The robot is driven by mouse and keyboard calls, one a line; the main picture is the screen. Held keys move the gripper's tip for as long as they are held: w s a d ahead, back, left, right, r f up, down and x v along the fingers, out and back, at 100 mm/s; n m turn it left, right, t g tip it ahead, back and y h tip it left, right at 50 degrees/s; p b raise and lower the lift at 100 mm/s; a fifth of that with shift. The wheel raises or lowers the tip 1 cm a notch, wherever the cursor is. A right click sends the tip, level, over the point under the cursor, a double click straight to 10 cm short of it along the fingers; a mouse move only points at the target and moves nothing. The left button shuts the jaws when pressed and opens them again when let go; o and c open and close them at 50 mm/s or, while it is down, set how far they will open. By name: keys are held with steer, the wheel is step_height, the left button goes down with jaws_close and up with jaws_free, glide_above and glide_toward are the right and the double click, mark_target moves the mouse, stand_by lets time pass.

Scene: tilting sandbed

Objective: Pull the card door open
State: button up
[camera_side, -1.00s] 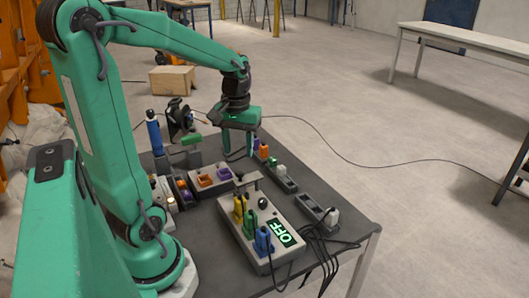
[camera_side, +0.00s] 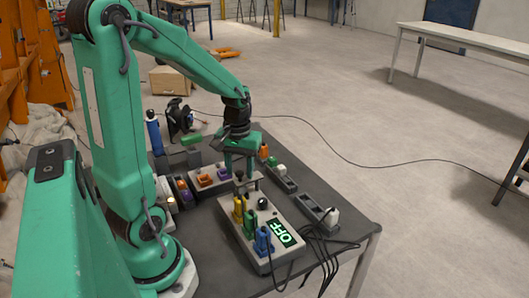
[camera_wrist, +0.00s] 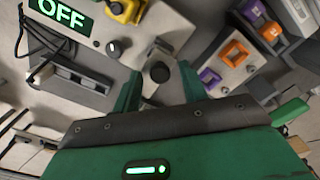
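My gripper (camera_side: 240,172) is at the back end of the grey box (camera_side: 262,258) with the lit OFF display. In the wrist view its two green fingers are apart, and the gripper (camera_wrist: 159,82) is open. A dark round knob (camera_wrist: 160,72) on a raised grey part of the box shows between the fingers. I cannot tell whether either finger touches it. In the side view a T-shaped grey piece (camera_side: 246,184) stands at that end, partly behind the gripper. No part is clearly marked as the card door, so I cannot tell its state.
Yellow, green and blue plugs (camera_side: 264,243) stand on the box beside a dial (camera_side: 262,203). A block with orange and purple pieces (camera_side: 207,180) lies behind. A socket strip with black cables (camera_side: 318,211) is at the right. A blue bottle (camera_side: 154,134) stands farther back.

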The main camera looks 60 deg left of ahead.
jaws_close()
steer(key=shift+a, duration=0.1)
steer(key=w+a+m, duration=0.3)
steer(key=m, duration=0.7)
steer(key=w+a+m, duration=0.3)
steer(key=m, duration=0.8)
steer(key=shift+w, duration=0.15)
stand_by(0.4)
steer(key=shift+o, duration=0.6)
jaws_free()
